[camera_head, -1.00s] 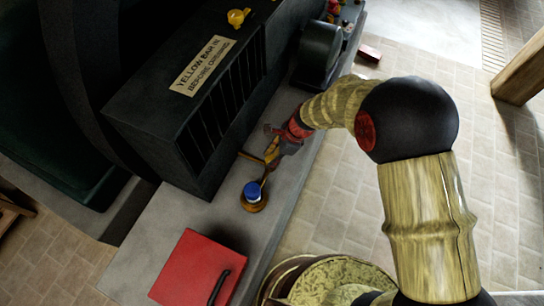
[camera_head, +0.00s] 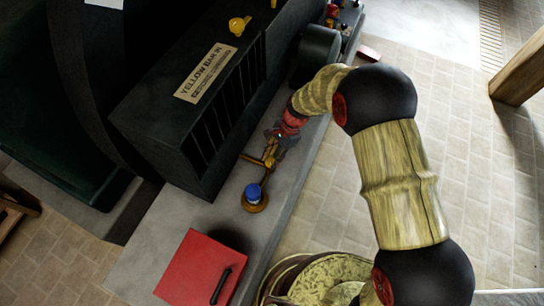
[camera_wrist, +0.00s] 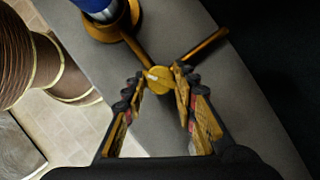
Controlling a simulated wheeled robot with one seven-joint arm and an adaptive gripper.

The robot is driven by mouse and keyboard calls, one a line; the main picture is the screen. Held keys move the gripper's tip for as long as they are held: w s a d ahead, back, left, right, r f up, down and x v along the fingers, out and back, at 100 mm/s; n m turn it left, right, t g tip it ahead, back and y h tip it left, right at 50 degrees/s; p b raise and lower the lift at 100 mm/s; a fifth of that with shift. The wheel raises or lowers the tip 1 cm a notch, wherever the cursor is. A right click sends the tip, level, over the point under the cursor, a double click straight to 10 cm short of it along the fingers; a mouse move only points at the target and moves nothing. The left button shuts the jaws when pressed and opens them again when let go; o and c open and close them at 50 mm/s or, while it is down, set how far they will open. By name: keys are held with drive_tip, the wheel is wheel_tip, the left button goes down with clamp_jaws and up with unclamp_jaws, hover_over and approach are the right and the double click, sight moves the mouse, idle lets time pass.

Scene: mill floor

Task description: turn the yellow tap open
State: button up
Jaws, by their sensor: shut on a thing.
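The yellow tap (camera_wrist: 158,83) has a round yellow head, with one brass-coloured arm reaching up-left to a round base and another reaching up-right in the wrist view. In the head view the tap (camera_head: 268,161) stands low beside the dark slatted box. My gripper (camera_wrist: 160,74) is shut on the tap's round head, with one finger on each side. In the head view my gripper (camera_head: 272,153) covers part of the tap. A blue cap (camera_head: 252,191) sits on the round brass base (camera_head: 256,206) just below it.
A dark slatted box (camera_head: 150,115) with a "YELLOW BAR IN" sign (camera_head: 206,72) stands close on the left. Another yellow fitting (camera_head: 239,26) is on its top. A red panel with a black handle (camera_head: 195,270) lies in front. Open tiled floor is right.

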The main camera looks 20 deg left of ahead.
drive_tip(key=n, duration=0.2)
drive_tip(key=n+h+p, duration=0.1)
drive_tip(key=n+h, duration=0.1)
drive_tip(key=n, duration=0.1)
drive_tip(key=shift+w+a+n+g+p, duration=0.1)
drive_tip(key=shift+a+n+g+p, duration=0.2)
drive_tip(key=shift+g+p, duration=0.1)
drive_tip(key=n+h+p, duration=0.1)
drive_tip(key=n+h, duration=0.1)
drive_tip(key=n, duration=0.3)
drive_tip(key=shift+n, duration=0.4)
drive_tip(key=o, duration=1.1)
drive_tip(key=v, duration=1.2)
drive_tip(key=shift+a, duration=0.3)
